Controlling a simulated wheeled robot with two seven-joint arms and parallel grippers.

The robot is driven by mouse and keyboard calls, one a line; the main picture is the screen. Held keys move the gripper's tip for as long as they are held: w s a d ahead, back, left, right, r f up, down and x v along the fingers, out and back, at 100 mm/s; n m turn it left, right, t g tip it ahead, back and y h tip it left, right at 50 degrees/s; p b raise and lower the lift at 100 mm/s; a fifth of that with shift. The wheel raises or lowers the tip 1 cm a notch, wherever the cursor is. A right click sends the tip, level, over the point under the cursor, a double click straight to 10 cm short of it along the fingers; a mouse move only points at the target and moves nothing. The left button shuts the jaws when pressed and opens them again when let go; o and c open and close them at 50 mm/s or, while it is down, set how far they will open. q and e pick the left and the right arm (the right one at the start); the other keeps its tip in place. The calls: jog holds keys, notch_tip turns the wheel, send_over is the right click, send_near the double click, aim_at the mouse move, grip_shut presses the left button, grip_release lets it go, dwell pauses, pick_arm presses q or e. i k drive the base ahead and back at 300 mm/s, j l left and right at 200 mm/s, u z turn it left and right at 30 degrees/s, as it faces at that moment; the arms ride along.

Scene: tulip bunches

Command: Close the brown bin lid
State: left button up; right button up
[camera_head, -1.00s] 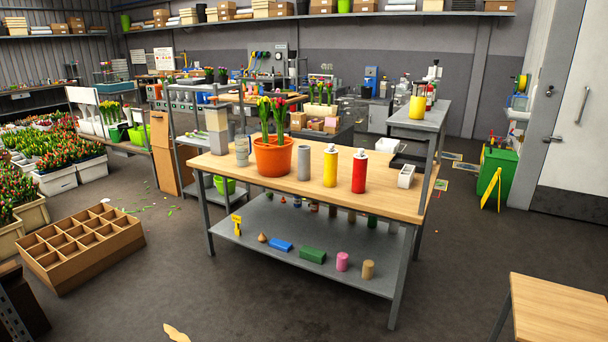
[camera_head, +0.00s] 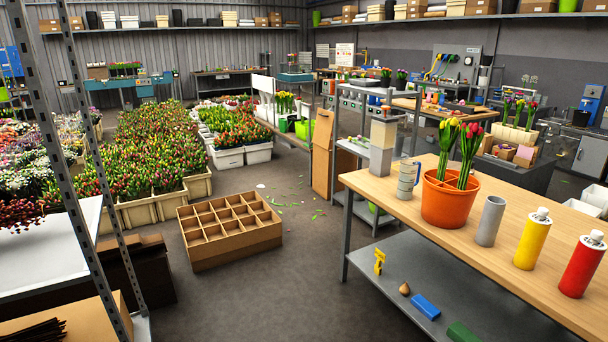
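A tall brown board-like or bin-like thing (camera_head: 323,152) stands on the floor at the left end of the metal shelf, behind the workbench. I cannot tell whether it has a lid or whether one is open. A dark brown box (camera_head: 150,268) stands on the floor at lower left, partly hidden behind a rack post. Neither of my grippers is in view.
A divided cardboard crate (camera_head: 229,246) sits on the open floor. The wooden workbench (camera_head: 465,222) fills the right, bearing an orange pot (camera_head: 448,203), a grey cylinder (camera_head: 490,221), a yellow bottle (camera_head: 532,241) and a red bottle (camera_head: 582,267). A metal rack post (camera_head: 75,165) stands close at left.

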aim_at(324, 123)
jog(key=i+j+u, duration=0.15)
jog(key=i, duration=0.75)
jog(key=i+u, duration=0.1)
jog(key=i, duration=0.85)
jog(key=i+l+u, duration=0.15)
jog(key=i, duration=0.75)
jog(key=i+l+u, duration=0.15)
jog(key=i, duration=0.8)
jog(key=i+z, duration=0.25)
jog(key=i, duration=0.2)
jog(key=i+z, duration=0.25)
jog(key=i, duration=0.2)
jog(key=i+j+z, duration=0.25)
jog(key=i, duration=0.2)
jog(key=i+j+z, duration=0.25)
jog(key=i, duration=0.2)
jog(key=l, duration=0.1)
